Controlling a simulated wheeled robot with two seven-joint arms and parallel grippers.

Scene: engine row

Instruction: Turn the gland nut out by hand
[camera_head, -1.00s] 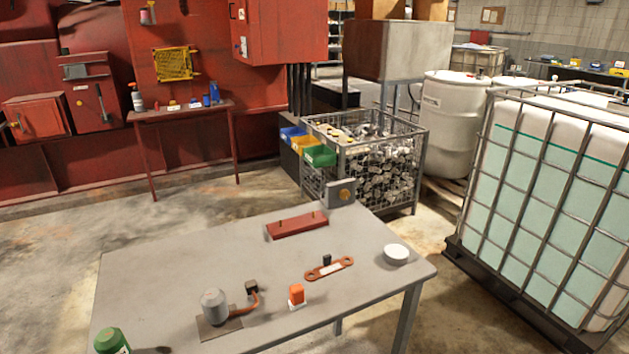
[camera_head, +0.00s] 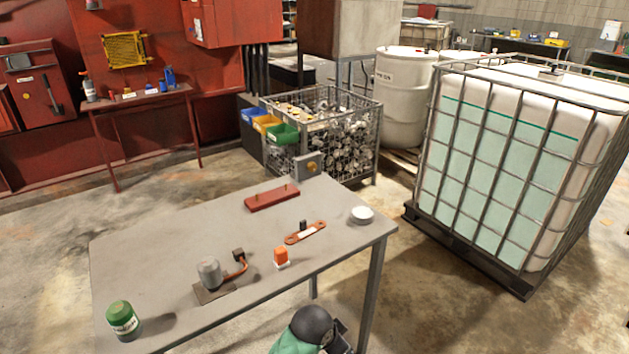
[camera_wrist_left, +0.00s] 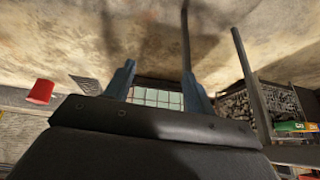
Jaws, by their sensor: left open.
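A grey block with a round brass-coloured fitting (camera_head: 312,167) stands upright at the far corner of the table (camera_head: 150,250). The fitting may be the gland nut; it is too small to tell. A grey cylinder (camera_head: 209,273) on a flat plate has an orange-brown lead running to a small dark block (camera_head: 238,254). My left gripper (camera_wrist_left: 158,75) shows in the left wrist view with its two blue fingers apart and nothing between them. Neither gripper's fingers show in the head view, and no fingers touch these parts.
On the table are a red bar with pegs (camera_head: 272,198), an orange link (camera_head: 305,233), an orange-and-white piece (camera_head: 281,257), a white dish (camera_head: 361,215) and a green jar (camera_head: 122,320). A wire scrap cage (camera_head: 365,135) and a caged liquid tank (camera_head: 500,170) stand beyond.

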